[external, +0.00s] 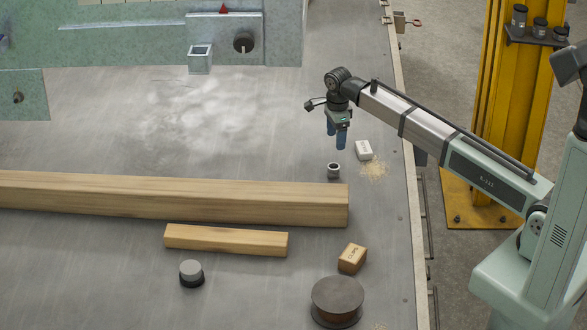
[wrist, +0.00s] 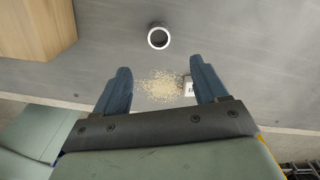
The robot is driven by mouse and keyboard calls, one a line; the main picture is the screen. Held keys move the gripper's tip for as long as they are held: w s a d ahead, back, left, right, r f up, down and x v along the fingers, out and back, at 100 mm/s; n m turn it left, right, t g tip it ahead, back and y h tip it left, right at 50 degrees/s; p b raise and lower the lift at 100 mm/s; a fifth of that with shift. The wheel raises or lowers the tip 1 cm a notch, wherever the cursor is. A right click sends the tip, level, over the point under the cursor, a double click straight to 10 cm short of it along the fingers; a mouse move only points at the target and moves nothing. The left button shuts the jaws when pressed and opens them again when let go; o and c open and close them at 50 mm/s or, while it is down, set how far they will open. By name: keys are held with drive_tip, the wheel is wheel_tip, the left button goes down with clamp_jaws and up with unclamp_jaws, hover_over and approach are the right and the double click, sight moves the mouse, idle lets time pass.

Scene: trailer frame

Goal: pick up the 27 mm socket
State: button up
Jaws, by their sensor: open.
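A white block (external: 364,149) sits right of the socket beside scattered sawdust (external: 374,170). A long timber beam (external: 200,198), a shorter wood piece (external: 225,241), a brown block (external: 352,257) and a round spool (external: 337,298) lie nearer. Several dark cylinders stand on the yellow column's shelf (external: 535,38).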

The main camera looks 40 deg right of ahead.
sight(333, 166)
wheel_tip(333, 166, down, 7)
drive_tip(key=shift+f, duration=0.1)
drive_tip(key=shift+w+a+f, duration=0.1)
drive_tip(key=shift+a+f, duration=0.05)
drive_tip(key=shift+f, duration=1.2)
drive_tip(key=shift+a+f, duration=0.15)
drive_tip(key=shift+f, duration=1.15)
drive_tip(key=c, duration=1.2)
